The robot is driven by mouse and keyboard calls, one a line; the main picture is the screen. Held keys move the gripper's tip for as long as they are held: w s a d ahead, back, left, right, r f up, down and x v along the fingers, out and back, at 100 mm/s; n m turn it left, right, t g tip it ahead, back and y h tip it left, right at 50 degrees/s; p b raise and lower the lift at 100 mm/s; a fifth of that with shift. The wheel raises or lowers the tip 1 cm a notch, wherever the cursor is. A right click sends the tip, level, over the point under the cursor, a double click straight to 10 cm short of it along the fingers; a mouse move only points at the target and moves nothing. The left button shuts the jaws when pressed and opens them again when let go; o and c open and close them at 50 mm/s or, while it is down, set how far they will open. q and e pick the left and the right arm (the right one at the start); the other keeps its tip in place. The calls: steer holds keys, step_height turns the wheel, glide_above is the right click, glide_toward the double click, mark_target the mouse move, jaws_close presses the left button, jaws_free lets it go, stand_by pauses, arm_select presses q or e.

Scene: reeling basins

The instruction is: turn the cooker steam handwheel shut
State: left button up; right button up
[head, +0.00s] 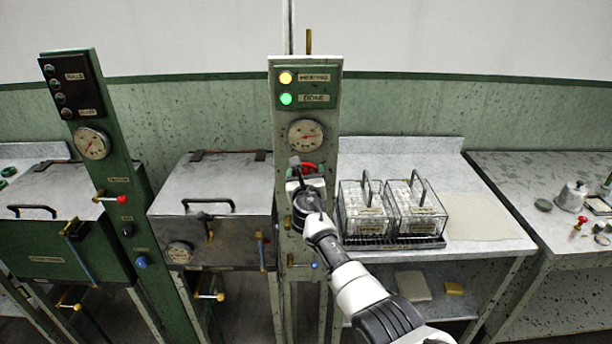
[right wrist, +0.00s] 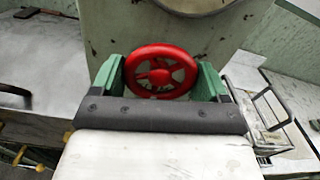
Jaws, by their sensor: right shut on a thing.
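The red handwheel (head: 309,168) is on the front of the pale upright post (head: 331,135), below the round gauge (head: 305,134). In the right wrist view the handwheel (right wrist: 160,71) shows face on, with spokes. My right gripper (head: 300,166) is at the wheel and hides part of it in the head view. In the right wrist view my right gripper (right wrist: 160,78) has its green fingers on either side of the rim, shut on the wheel. My left gripper is not in view.
The steel cooker (head: 215,205) with a black lid handle stands left of the post. Right of it, wire baskets (head: 364,210) sit on a black rack on the bench (head: 462,170). A yellow light (head: 286,78) and a green light (head: 286,99) are lit above the gauge.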

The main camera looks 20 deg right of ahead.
steer(key=m+b, duration=0.2)
steer(key=m, duration=0.2)
steer(key=shift+f, duration=0.15)
steer(key=m+b, duration=0.3)
steer(key=m, duration=0.1)
steer(key=shift+m, duration=0.4)
steer(key=m+b, duration=0.3)
steer(key=m, duration=0.1)
steer(key=shift+a+m, duration=0.1)
steer(key=shift+m, duration=0.2)
steer(key=m+b, duration=0.3)
steer(key=m, duration=0.1)
steer(key=shift+m, duration=0.3)
steer(key=m+b, duration=0.3)
steer(key=m, duration=0.1)
steer(key=m+b, duration=0.3)
steer(key=m, duration=0.2)
steer(key=m+b, duration=0.2)
steer(key=m, duration=0.2)
steer(key=shift+r+m+b, duration=0.2)
steer(key=shift+m+b, duration=0.55)
steer(key=shift+m, duration=1.55)
